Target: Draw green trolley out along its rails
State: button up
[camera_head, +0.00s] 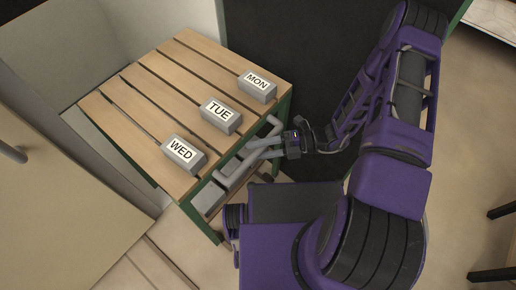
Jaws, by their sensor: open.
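The green trolley (284,104) has a green frame and a top of pale wooden slats. It stands at an angle left of my arm. A grey bar, seemingly its handle (273,122), runs along its near right side below the top. My gripper (251,150) is at this side with its two grey fingers pointing left towards the bar. The fingers are apart, and I cannot tell whether the bar lies between them or whether they touch it. No rails can be clearly made out.
Grey blocks marked MON (257,87), TUE (221,116) and WED (184,154) sit along the top's near right edge. A dark panel (290,45) stands behind. A beige cabinet door (55,190) is at left. Dark furniture legs (495,273) show at lower right.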

jog(key=d+r, duration=0.1)
jog(key=d, duration=0.6)
jog(key=shift+w+d, duration=0.2)
jog(key=shift+w, duration=0.1)
jog(key=shift+s, duration=0.1)
